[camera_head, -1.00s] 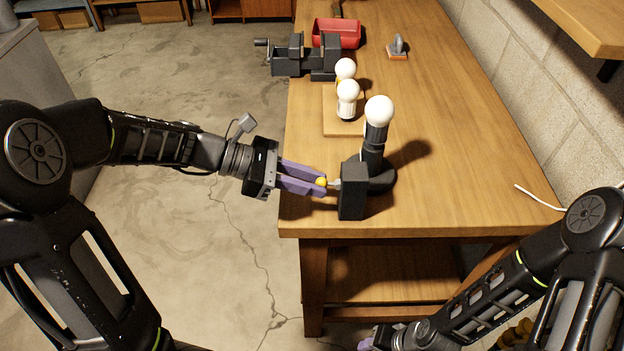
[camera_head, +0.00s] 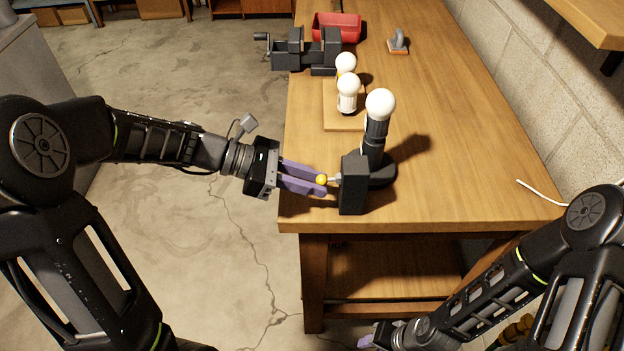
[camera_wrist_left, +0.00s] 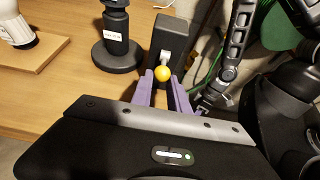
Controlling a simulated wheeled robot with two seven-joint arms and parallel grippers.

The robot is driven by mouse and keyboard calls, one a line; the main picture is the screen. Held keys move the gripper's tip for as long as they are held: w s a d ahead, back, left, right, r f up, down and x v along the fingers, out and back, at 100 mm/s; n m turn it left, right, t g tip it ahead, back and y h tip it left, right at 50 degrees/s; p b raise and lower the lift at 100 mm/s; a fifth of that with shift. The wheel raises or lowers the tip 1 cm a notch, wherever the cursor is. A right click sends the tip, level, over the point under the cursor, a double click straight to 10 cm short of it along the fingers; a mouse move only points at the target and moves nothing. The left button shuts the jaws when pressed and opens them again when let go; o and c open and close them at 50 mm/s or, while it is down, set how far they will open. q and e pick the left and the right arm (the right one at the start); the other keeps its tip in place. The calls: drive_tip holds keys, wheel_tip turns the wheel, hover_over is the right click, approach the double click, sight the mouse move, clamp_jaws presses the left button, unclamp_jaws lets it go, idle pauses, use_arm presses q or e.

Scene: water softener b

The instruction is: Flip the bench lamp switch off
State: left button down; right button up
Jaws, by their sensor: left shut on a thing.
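The bench lamp (camera_head: 378,140) is a dark post with a lit white bulb on a round base. It stands near the front of the wooden bench. Its black switch box (camera_head: 353,185) has a short metal lever ending in a yellow ball knob (camera_head: 321,179), which shows in the left wrist view too (camera_wrist_left: 162,74). My left gripper (camera_head: 322,183) has its purple fingers shut on the knob at their tips, left of the box. My right gripper (camera_head: 368,342) is low at the bottom edge, mostly cut off, and its jaws cannot be read.
Two more white bulbs (camera_head: 348,84) stand on a wooden board (camera_head: 343,119) behind the lamp. A dark vise (camera_head: 305,52), a red bin (camera_head: 337,27) and a small grey-handled tool (camera_head: 398,42) are farther back. A block wall runs along the right. The bench right of the lamp is clear.

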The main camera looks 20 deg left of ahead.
use_arm(q)
drive_tip(key=shift+d+f, duration=0.1)
drive_tip(key=shift+f, duration=0.4)
drive_tip(key=shift+d, duration=0.1)
drive_tip(key=c, duration=1.7)
unclamp_jaws()
drive_tip(key=v, duration=0.7)
drive_tip(key=shift+a+b, duration=0.35)
drive_tip(key=shift+a, duration=0.05)
